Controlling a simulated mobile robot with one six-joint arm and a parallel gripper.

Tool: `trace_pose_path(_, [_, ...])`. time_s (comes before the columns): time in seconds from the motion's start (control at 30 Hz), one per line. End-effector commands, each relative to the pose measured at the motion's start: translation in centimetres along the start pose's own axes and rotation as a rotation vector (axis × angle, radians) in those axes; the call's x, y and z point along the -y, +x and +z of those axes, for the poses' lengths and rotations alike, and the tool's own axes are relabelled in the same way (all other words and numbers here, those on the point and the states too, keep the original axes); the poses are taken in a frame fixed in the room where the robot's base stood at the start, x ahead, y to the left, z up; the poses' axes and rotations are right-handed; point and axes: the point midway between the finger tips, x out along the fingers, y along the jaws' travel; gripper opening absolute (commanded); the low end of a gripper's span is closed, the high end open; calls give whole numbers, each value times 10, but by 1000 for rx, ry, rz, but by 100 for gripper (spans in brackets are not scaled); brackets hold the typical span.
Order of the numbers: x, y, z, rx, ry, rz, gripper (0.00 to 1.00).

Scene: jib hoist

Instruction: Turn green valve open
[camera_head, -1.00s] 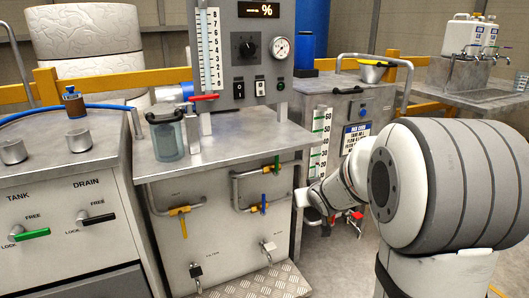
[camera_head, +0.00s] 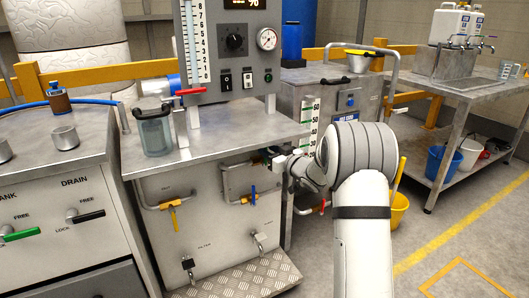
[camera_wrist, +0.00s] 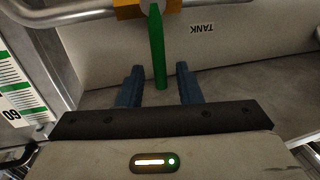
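The green valve handle (camera_wrist: 158,48) shows in the wrist view as a straight lever on an orange valve body (camera_wrist: 132,10), with a panel marked TANK, upside down, beside it. My gripper (camera_wrist: 159,80) is open. Its two blue fingers stand on either side of the handle's free end, with a visible gap on both sides. In the head view my gripper (camera_head: 277,155) is at the upper right of the middle cabinet's front and hides the green handle.
Below left on the same cabinet are a blue valve handle (camera_head: 253,195) and a yellow one (camera_head: 174,216). A red handle (camera_head: 322,207) is on the right-hand unit. The cabinet's worktop (camera_head: 215,147) overhangs its front. A chequered step plate (camera_head: 250,277) lies at the foot.

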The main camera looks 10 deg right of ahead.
Motion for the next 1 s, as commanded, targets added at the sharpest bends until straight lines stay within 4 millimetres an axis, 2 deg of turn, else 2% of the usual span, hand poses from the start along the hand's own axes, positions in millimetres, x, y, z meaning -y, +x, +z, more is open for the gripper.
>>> trace_pose_path(0.1, [0, 14, 1, -1, -1, -1, 32])
trace_pose_path(0.2, [0, 20, 1, 1, 0, 0, 32])
trace_pose_path(0.47, [1, 22, 0, 1, 0, 0, 32])
trace_pose_path(0.87, [1, 22, 0, 1, 0, -1, 1])
trace_pose_path(1.0, [1, 22, 0, 1, 0, -1, 0])
